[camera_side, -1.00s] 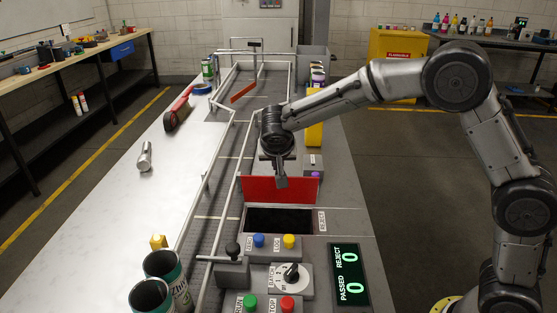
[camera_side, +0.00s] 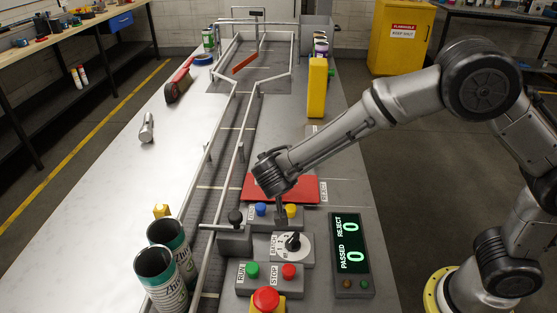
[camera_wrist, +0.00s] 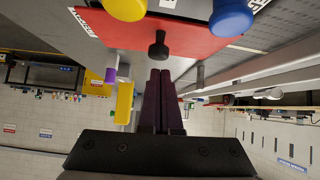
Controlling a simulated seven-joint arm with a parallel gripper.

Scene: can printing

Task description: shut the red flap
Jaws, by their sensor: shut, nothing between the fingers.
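The red flap (camera_side: 308,190) lies flat, covering the place where the dark reject opening was in the side view. It also shows as a broad red panel in the wrist view (camera_wrist: 190,38), with a small black knob (camera_wrist: 158,46) in front of it. My gripper (camera_side: 281,219) is shut and empty, at the near edge of the flap, by the blue and yellow buttons. In the wrist view its fingers (camera_wrist: 160,75) are together and point toward the flap. The wrist hides part of the flap in the side view, and I cannot tell whether the fingertips touch it.
The blue button (camera_side: 261,209) and yellow button (camera_side: 292,211) are close to my fingers. A dial (camera_side: 292,244), a red stop button (camera_side: 266,299) and a counter display (camera_side: 350,243) are nearer the front. Conveyor rails (camera_side: 222,170) run along the left. Two cans (camera_side: 160,277) stand at the front left.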

